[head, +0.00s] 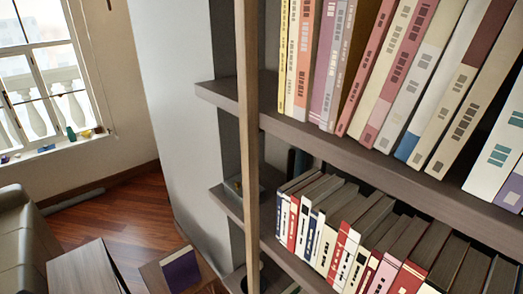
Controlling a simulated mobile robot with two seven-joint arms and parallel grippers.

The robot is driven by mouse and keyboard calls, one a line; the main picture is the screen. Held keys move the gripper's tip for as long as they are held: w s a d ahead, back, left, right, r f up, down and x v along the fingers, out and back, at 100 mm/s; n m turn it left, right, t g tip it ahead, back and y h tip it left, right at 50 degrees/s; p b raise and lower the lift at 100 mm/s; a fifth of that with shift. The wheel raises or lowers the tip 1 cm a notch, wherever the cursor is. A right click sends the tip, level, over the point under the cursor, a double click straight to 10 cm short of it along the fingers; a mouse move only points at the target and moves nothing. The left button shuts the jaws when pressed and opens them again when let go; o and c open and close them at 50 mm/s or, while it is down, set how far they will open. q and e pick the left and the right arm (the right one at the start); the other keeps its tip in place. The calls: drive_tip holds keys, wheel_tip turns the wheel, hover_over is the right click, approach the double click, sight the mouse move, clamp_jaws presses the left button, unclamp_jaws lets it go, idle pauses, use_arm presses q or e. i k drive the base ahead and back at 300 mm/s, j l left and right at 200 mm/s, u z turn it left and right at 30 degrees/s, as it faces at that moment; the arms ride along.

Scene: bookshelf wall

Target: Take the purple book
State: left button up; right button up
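A dark purple book-like object (181,271) rests on a small wooden table (153,279) at the bottom left, beyond the bookshelf. It appears to lie flat or slightly tilted; I cannot tell which. On the upper shelf (345,152), a muted purple spine (323,65) stands upright in the tight row of books, with an orange spine to its left. Neither of my grippers is in view, so their state and distance from these things do not show.
A vertical wooden post (247,150) stands at the shelf's front left. A lower row of books (345,240) fills the shelf below. A sofa (22,240) and a dark-topped table (85,270) are at the left. Some wooden floor (125,215) is clear.

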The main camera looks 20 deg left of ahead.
sight(181, 270)
drive_tip(key=u, duration=1.45)
